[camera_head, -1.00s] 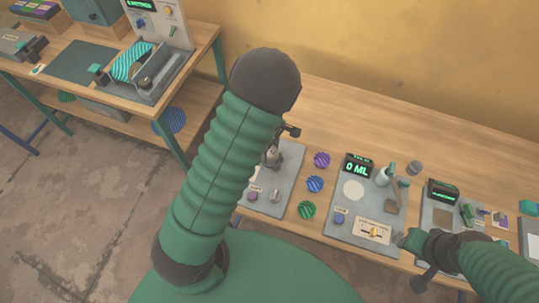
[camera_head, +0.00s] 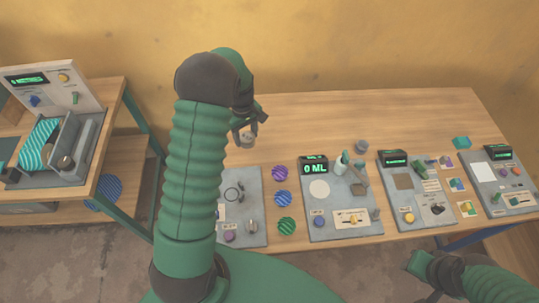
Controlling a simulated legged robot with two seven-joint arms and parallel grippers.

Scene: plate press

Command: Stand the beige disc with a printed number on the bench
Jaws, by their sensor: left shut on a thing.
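My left gripper (camera_head: 246,130) is shut on a small greyish-beige thing (camera_head: 246,141), held up above the back part of the wooden bench (camera_head: 300,118). The thing is too small to make out a printed number, and the fingers hide part of it. My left arm rises through the middle of the view and covers part of the bench. My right gripper (camera_head: 424,266) is low at the right, near the bench's front edge; its fingers do not show clearly.
A grey board (camera_head: 240,212) lies below my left gripper. Purple (camera_head: 280,173), blue (camera_head: 283,198) and green (camera_head: 286,226) striped discs lie beside it. A "0 ML" board (camera_head: 345,228) and other boards fill the right. The bench's back strip is mostly clear.

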